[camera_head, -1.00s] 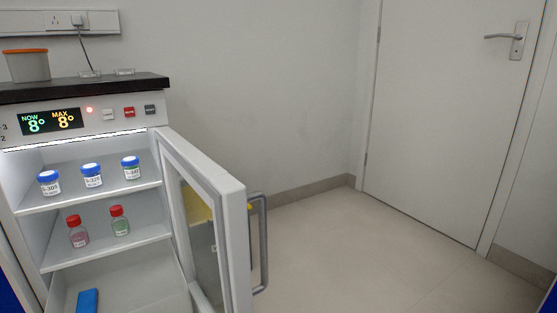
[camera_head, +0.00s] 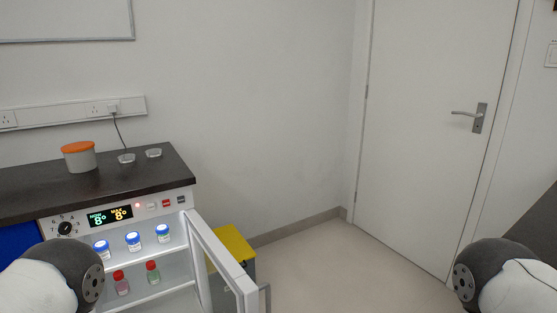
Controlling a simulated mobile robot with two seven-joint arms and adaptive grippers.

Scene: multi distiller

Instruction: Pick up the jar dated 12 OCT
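Three small white-labelled jars with blue lids stand on the upper shelf of an open lit cabinet: the left jar (camera_head: 102,249), the middle jar (camera_head: 133,242) and the right jar (camera_head: 163,234). No date can be read on any label, so I cannot tell which is dated 12 OCT. Rounded parts of my arms show at the lower left and lower right. Neither gripper is in view. My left arm covers part of the cabinet's left side.
The cabinet door (camera_head: 226,262) stands open to the right. A yellow-topped stool or box (camera_head: 235,246) is behind it. Floor (camera_head: 340,265) to the right is clear.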

